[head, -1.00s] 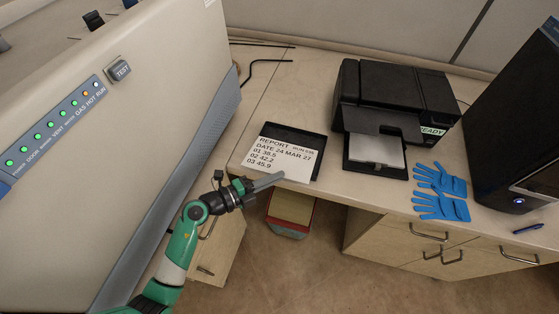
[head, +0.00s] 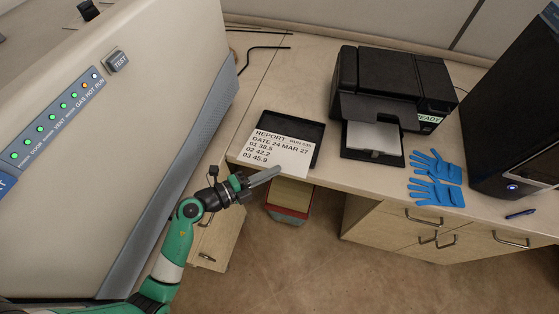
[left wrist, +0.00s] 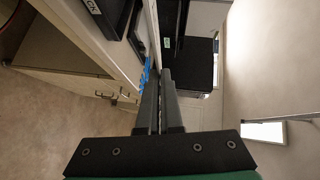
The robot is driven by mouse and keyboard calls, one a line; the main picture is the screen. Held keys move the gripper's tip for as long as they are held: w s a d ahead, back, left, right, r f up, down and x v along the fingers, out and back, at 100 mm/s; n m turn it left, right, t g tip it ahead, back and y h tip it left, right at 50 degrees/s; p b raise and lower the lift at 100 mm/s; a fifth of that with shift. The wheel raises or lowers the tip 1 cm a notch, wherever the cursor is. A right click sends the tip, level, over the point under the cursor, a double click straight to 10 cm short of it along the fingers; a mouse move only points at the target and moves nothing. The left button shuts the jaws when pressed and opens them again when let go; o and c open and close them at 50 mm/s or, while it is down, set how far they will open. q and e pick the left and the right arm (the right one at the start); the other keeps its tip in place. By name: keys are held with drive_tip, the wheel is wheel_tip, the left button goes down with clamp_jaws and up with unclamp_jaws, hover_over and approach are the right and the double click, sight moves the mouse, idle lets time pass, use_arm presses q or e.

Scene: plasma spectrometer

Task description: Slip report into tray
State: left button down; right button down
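The report (head: 276,155) is a white printed sheet at the desk's front edge in the head view. It overlaps the front part of the black tray (head: 301,122). In the left wrist view, the tray (left wrist: 117,20) shows a partly cut-off white label and the sheet does not lie flat on it, so the sheet seems held above. My left gripper (head: 273,172) is at the sheet's front edge, its fingers (left wrist: 160,85) close together with the sheet seemingly edge-on between them; the grip is hard to see. My right gripper is not in view.
A black printer (head: 392,85) with paper in its output stands right of the tray. Blue gloves (head: 437,180), a pen (head: 520,213) and a black computer tower (head: 520,125) are further right. The large spectrometer (head: 165,90) fills the left. A red-edged box (head: 289,200) sits below the desk edge.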

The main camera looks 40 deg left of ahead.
sight(278, 160)
use_arm(q)
drive_tip(key=w+a+f+b, duration=0.1)
drive_tip(key=w+f+b, duration=0.1)
drive_tip(key=w+a+f+b, duration=0.2)
drive_tip(key=w, duration=0.1)
drive_tip(key=w+a+f+b, duration=0.2)
drive_tip(key=w+f, duration=0.1)
drive_tip(key=shift+f, duration=0.1)
drive_tip(key=f+b, duration=0.2)
drive_tip(key=w+f+b, duration=0.1)
drive_tip(key=shift+a+f, duration=0.25)
drive_tip(key=shift+f, duration=0.1)
drive_tip(key=shift+s, duration=0.15)
drive_tip(key=shift+f, duration=0.1)
drive_tip(key=shift+f, duration=0.15)
drive_tip(key=c, duration=1.1)
unclamp_jaws()
